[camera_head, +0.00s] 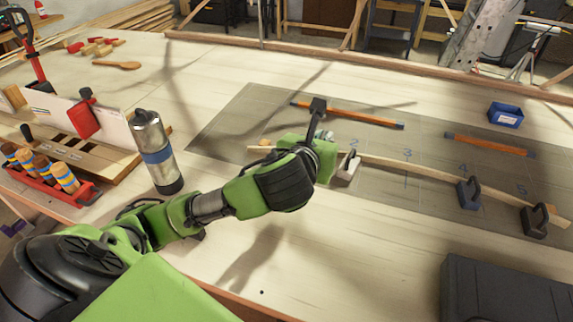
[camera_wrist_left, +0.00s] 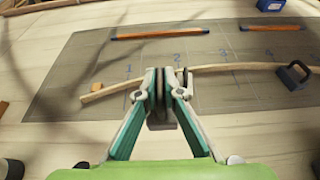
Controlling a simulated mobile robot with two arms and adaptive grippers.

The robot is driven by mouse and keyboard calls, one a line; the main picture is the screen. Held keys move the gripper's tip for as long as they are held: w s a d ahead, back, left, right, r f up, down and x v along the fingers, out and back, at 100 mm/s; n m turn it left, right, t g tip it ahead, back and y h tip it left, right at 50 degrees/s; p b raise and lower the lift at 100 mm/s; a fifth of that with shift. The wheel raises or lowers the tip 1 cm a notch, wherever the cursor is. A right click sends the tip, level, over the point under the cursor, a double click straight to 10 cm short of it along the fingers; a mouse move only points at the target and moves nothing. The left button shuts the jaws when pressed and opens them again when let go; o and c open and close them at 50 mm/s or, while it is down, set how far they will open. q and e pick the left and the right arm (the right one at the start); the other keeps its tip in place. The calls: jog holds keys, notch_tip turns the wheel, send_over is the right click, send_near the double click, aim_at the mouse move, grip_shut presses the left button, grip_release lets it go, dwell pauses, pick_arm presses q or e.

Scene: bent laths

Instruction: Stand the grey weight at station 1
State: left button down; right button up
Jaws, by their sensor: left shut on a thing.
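My left gripper (camera_wrist_left: 160,88) is shut on a dark grey thing (camera_wrist_left: 162,118), which I take to be the grey weight. The gripper is at the near side of the bent lath (camera_head: 400,163), between the marks 1 (camera_wrist_left: 129,69) and 2 (camera_wrist_left: 177,59). I cannot tell if the held weight touches the board. My right gripper is out of view.
A blue-grey weight (camera_head: 468,196) stands near mark 4 and a black weight (camera_head: 535,222) near mark 5. Two orange strips (camera_head: 350,115) (camera_head: 490,146) lie behind the lath. A steel flask (camera_head: 153,150) stands left of my arm. A dark case (camera_head: 505,295) sits front right.

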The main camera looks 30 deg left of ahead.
pick_arm(q)
jog(key=w+a+f, duration=0.1)
jog(key=a+f, duration=0.3)
jog(key=w+a+f, duration=0.2)
jog(key=a+f, duration=0.2)
jog(key=w+a+f, duration=0.2)
jog(key=a+f, duration=0.2)
jog(key=a, duration=0.1)
jog(key=shift+s+d+f, duration=0.15)
jog(key=shift+d+f, duration=0.1)
jog(key=shift+f, duration=0.25)
jog(key=c, duration=2.4)
grip_release()
jog(key=shift+f, duration=0.2)
jog(key=shift+o, duration=1.2)
jog(key=shift+w+a, duration=0.2)
jog(key=shift+a, duration=0.1)
jog(key=shift+s+d+r, duration=0.15)
jog(key=shift+r, duration=0.15)
jog(key=v, duration=1.1)
jog(key=shift+s+r+b, duration=0.2)
jog(key=shift+s+b, duration=0.15)
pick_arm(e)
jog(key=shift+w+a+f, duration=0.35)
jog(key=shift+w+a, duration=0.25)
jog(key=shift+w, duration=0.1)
